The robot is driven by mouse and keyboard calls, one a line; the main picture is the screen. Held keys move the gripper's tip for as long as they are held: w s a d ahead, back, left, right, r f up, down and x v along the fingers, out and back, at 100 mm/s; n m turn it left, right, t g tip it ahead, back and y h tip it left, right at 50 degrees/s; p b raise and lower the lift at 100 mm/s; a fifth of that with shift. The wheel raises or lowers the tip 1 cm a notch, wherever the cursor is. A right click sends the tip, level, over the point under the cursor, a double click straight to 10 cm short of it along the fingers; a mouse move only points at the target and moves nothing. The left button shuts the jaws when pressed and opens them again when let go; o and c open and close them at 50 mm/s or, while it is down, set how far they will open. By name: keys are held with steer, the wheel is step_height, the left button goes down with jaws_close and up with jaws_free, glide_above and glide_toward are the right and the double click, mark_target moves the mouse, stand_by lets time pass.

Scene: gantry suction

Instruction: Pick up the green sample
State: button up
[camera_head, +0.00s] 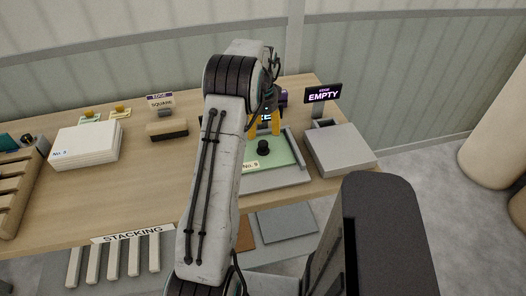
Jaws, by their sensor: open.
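A flat green plate (283,151) with a black knob (263,148) on top lies in a grey tray (288,176) on the wooden table, right of my arm. A label at its front left reads "No. 9". My arm hides its left part. My gripper (265,128), with yellow fingers, is open and points down over the back of the green plate, behind the knob in the picture. The fingertips appear apart from the knob. I cannot tell their height above the plate.
A grey block (340,148) stands right of the tray, below a sign (322,95) reading "EMPTY". At left are a white stack (87,145), two small cards (90,119) with yellow knobs and a dark-topped wooden block (167,129). Bare table (150,180) lies left of my arm.

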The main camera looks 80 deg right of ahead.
mark_target(263, 143)
steer(key=shift+s+a+f+p, duration=0.1)
steer(key=shift+f+p, duration=0.25)
steer(key=shift+f, duration=1.2)
steer(key=shift+s+a+f+p, duration=0.1)
steer(key=shift+f+p, duration=0.25)
steer(key=shift+f, duration=1.2)
steer(key=shift+c, duration=0.2)
jaws_close()
